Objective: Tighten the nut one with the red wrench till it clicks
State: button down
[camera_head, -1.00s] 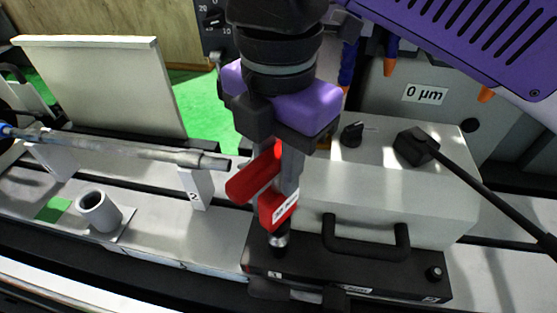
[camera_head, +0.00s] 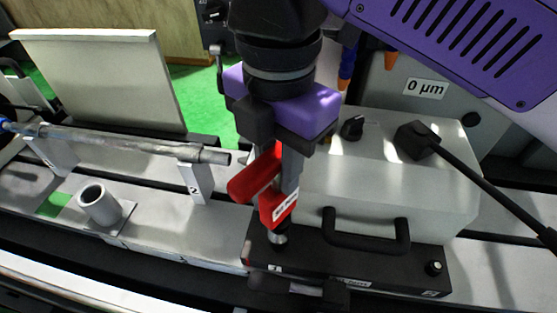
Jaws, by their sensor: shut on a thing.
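My gripper (camera_head: 276,160) is shut on the red wrench (camera_head: 256,176), which hangs below the purple gripper body. The wrench's red head carries a white label and points down, with a metal socket end (camera_head: 279,238) under it. The socket end is at the left end of the black base plate (camera_head: 330,262), near a small label that seems to read 1. Nut one is not visible; it may be hidden under the socket. A second nut (camera_head: 434,268) shows at the right end of the plate.
A grey housing (camera_head: 440,205) with a black handle (camera_head: 365,238) stands right of the wrench. A metal shaft (camera_head: 130,143) rests on supports at left, one marked 2 (camera_head: 196,182). A grey cup (camera_head: 99,204) stands in front of it. A black lever (camera_head: 490,198) slants at right.

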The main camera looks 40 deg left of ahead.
aim_at(277, 189)
jog(key=shift+f, duration=1.25)
dwell(0.9)
jog(key=shift+s+f+m+p, duration=0.1)
jog(key=shift+f+m+p, duration=0.05)
jog(key=shift+m+p, duration=0.65)
jog(key=shift+f+m+p, duration=0.1)
jog(key=shift+m+p, duration=0.6)
jog(key=shift+m, duration=0.2)
jog(key=shift+m+p, duration=2)
jog(key=shift+m, duration=0.4)
jog(key=shift+f+m, duration=0.1)
jog(key=shift+m, duration=2.1)
jog(key=shift+n, duration=0.5)
jog(key=shift+r, duration=2.75)
